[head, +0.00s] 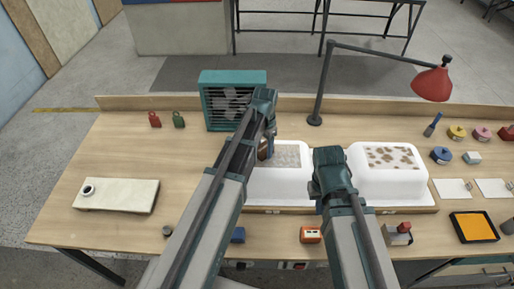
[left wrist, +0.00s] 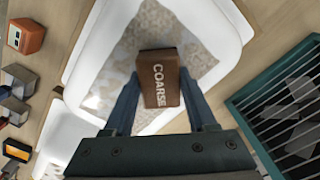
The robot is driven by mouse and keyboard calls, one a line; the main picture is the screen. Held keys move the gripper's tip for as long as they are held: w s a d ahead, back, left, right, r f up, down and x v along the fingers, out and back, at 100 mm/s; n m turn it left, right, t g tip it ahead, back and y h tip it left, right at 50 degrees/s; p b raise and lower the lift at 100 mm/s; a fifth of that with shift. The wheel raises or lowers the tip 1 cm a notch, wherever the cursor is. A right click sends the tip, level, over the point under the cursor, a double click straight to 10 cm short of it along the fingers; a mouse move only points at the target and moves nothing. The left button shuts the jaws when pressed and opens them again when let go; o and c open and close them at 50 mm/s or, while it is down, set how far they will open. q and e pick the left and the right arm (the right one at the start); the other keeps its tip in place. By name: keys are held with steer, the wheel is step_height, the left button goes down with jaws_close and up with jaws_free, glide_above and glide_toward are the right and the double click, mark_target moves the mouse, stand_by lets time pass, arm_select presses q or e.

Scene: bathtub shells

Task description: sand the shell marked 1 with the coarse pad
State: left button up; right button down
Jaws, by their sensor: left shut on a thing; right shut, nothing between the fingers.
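My left gripper (head: 267,146) is shut on the coarse pad (left wrist: 161,78), a brown block lettered COARSE. The pad shows only partly in the head view (head: 264,150). It is over the speckled grey patch of the left white shell (head: 258,188); whether it touches is unclear. The same shell lies beneath the pad in the left wrist view (left wrist: 222,22). The right white shell (head: 402,188) has a patch with brown blotches. I cannot read a number on either shell. My right gripper (head: 330,160) is shut and empty, between the two shells.
A teal fan (head: 233,78) stands behind the left shell. A red lamp (head: 432,83) on a dark stand overhangs the back right. An orange block (head: 311,234) and a blue block (head: 238,236) lie in front.

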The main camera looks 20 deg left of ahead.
mark_target(293, 154)
arm_select(q)
steer(key=shift+w+d, duration=0.15)
steer(key=shift+d, duration=0.2)
steer(key=shift+w+d, duration=0.2)
steer(key=shift+d, duration=0.5)
steer(key=shift+w+d, duration=0.15)
steer(key=shift+d, duration=0.55)
steer(key=shift+d, duration=0.1)
steer(key=shift+w+d, duration=0.3)
steer(key=shift+d, duration=0.8)
steer(key=shift+w+d, duration=0.3)
steer(key=shift+d, duration=0.8)
steer(key=shift+w+d, duration=0.3)
steer(key=shift+d, duration=0.8)
